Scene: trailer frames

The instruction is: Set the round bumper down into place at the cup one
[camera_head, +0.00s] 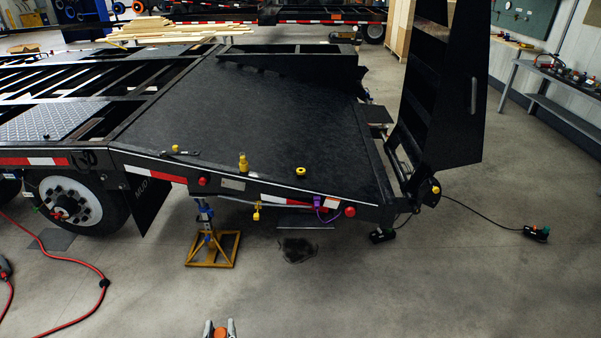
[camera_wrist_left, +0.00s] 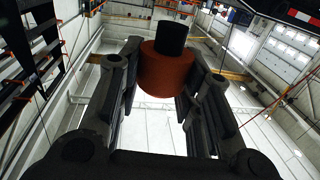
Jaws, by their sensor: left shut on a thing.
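My left gripper (camera_head: 220,328) shows at the bottom edge of the head view, low in front of the trailer and well apart from it. It is shut on the round bumper, whose orange-red face shows between the fingers (camera_head: 220,333). In the left wrist view the bumper (camera_wrist_left: 167,72) is an orange-red cylinder with a narrower black part at one end, between the two fingers of the left gripper (camera_wrist_left: 165,85). I cannot tell which thing is cup one. The black trailer deck (camera_head: 250,110) has a red-and-white striped side edge. My right gripper is not in view.
A yellow bottle (camera_head: 243,163), a yellow ring (camera_head: 300,171) and a wrench (camera_head: 180,153) lie or stand near the deck edge. A yellow-based jack stand (camera_head: 213,250) is under the trailer. A raised black ramp (camera_head: 440,90) is at right. A red hose (camera_head: 90,265) crosses the floor at left.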

